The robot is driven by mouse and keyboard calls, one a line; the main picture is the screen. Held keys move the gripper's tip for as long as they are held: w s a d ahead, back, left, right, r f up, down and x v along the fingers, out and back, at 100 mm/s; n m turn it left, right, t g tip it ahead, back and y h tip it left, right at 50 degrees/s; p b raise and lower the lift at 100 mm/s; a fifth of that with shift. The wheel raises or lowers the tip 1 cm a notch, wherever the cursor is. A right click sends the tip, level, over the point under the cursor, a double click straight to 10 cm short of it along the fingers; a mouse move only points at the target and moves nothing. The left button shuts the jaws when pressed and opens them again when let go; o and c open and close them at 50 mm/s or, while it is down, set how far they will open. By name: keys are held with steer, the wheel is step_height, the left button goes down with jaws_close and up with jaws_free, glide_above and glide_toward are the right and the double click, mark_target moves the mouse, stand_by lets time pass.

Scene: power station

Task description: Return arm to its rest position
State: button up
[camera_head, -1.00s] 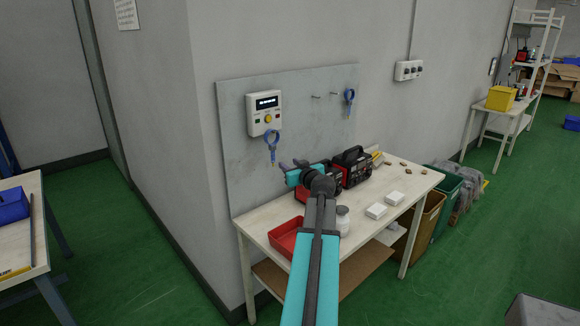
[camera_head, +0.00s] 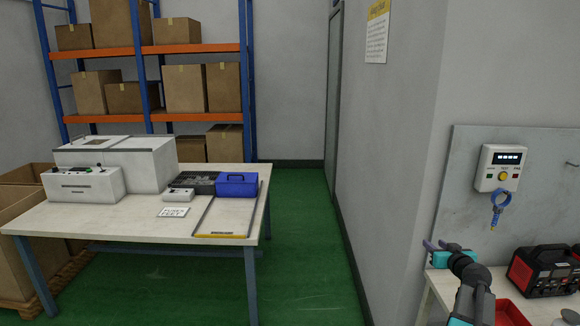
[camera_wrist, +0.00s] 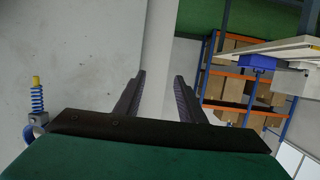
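My arm reaches in from the bottom right of the head view, with my gripper (camera_head: 441,246) in front of the wall corner, left of the white control box (camera_head: 500,168). In the wrist view my gripper (camera_wrist: 164,92) has its two dark fingers apart, with nothing between them. A blue coiled clip (camera_head: 499,205) hangs below the control box and also shows at the left of the wrist view (camera_wrist: 38,105).
A bench (camera_head: 430,285) with a red tray (camera_head: 512,313) and a black-and-red device (camera_head: 543,270) is at the lower right. A white table (camera_head: 120,222) holds a blue toolbox (camera_head: 237,184) and grey machines. A shelf rack (camera_head: 150,50) with boxes stands behind. Green floor (camera_head: 302,220) lies open between.

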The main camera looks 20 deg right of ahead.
steer(key=w+a+f+n+g+y, duration=0.1)
steer(key=w+a+f+n+y, duration=0.3)
steer(key=a+f, duration=0.75)
steer(key=w+a+f+g+y, duration=0.15)
steer(key=w+a+f, duration=0.5)
steer(key=a, duration=0.85)
steer(key=s+a+f+n+g+y, duration=0.2)
steer(key=s+a+f, duration=0.2)
steer(key=a+f, duration=0.65)
steer(key=s+a+f+n+g+y, duration=0.1)
steer(key=s+a+f+g+y, duration=0.2)
steer(key=a+f, duration=0.75)
steer(key=s+a+f+n+g+h, duration=0.1)
steer(key=s+a+f+g, duration=0.3)
steer(key=s+a, duration=0.55)
steer(key=s+a+f+n+g+h, duration=0.1)
steer(key=s+a+f+g, duration=0.2)
steer(key=s+a+f, duration=0.65)
steer(key=s+d+r+m+g+h, duration=0.1)
steer(key=s+d, duration=0.3)
steer(key=s, duration=0.5)
steer(key=s+d+r+m+g+h, duration=0.2)
steer(key=s+d+m+g, duration=0.1)
steer(key=s, duration=0.7)
steer(key=shift+d+m+g, duration=0.4)
steer(key=shift+d+g, duration=0.25)
steer(key=shift+d, duration=0.25)
